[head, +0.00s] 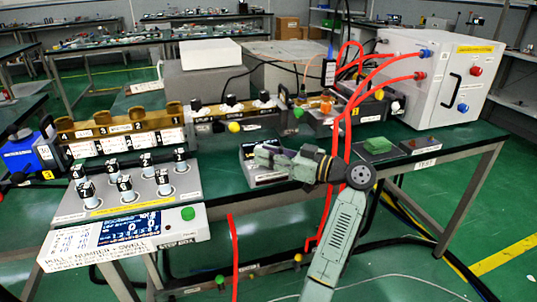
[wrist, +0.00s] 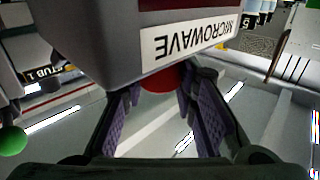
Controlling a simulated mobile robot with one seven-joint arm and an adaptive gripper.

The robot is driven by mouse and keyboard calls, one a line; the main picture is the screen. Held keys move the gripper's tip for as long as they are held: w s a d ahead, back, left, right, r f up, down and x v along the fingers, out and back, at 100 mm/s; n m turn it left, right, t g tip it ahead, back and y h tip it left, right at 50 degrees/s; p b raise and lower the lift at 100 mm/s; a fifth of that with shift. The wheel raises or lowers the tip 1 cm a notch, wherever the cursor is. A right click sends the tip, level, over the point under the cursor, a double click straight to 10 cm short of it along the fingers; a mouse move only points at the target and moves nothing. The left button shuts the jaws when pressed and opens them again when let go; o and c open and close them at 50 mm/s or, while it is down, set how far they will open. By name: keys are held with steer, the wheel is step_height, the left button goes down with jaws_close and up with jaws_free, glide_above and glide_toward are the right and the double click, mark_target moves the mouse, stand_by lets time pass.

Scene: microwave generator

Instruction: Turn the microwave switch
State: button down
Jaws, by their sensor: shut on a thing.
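The microwave unit is a grey box whose white label reads MICROWAVE, and it fills the top of the wrist view (wrist: 110,45). In the head view the grey box (head: 268,180) beside my gripper appears to be this unit, partly hidden by my gripper (head: 268,157). A rounded red part (wrist: 160,79), which looks like the switch, shows below the label, between the purple-padded fingers of my gripper (wrist: 160,92). The fingers are shut on it, one on each side. Most of the red part is hidden by the box and fingers.
A panel of black switches (head: 125,185) and a display box with a green button (head: 188,214) stand at the left. Red cables (head: 347,130) hang close behind my arm.

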steer(key=c, duration=1.3)
jaws_free()
steer(key=v, duration=1.2)
steer(key=shift+s, duration=0.1)
